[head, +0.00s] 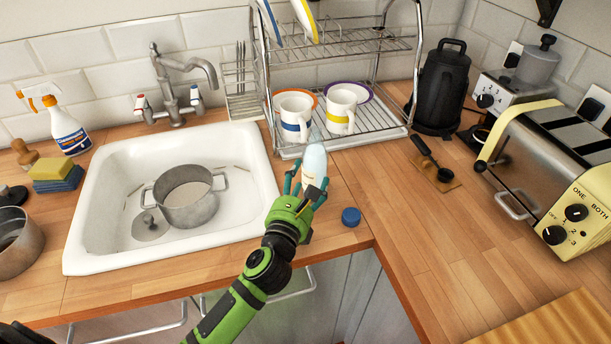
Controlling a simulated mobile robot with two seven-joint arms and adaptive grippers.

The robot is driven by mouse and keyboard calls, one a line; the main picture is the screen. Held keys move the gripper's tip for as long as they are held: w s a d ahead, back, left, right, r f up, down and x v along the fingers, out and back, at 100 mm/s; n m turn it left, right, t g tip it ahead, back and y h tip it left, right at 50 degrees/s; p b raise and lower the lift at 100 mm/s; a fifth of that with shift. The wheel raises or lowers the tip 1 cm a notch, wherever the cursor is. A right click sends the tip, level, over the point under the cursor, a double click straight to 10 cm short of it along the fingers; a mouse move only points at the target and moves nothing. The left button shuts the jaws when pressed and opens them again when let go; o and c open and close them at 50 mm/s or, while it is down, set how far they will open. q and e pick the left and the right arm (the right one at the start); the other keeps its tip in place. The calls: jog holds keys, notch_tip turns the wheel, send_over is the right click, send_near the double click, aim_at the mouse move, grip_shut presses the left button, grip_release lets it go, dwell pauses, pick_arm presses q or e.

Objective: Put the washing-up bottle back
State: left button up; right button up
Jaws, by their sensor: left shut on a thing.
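The washing-up bottle (314,163) is pale white with a narrow top. It stands roughly upright at the counter between the sink and the dish rack. My left gripper (307,190) is shut on its lower part, and the fingers and wrist hide its base. I cannot tell whether the base touches the worktop. A blue cap-like object (351,217) lies on the worktop just right of the gripper. My right gripper is not in view.
The sink (100,215) holds a pot (187,196) and a lid. A dish rack (375,127) with two mugs stands behind the bottle. A spray bottle (66,127) and sponges (56,178) are left of the sink. A toaster (545,165) stands right.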

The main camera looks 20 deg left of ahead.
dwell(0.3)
pick_arm(q)
jog(key=o, duration=1.4)
jog(key=shift+f, duration=0.1)
jog(key=shift+r, duration=0.25)
jog(key=shift+s+f, duration=0.15)
jog(key=shift+s, duration=0.25)
jog(key=s+b, duration=0.2)
jog(key=s, duration=0.8)
jog(key=shift+s+d+b, duration=0.1)
jog(key=shift+s+b, duration=0.2)
jog(key=shift+s, duration=0.4)
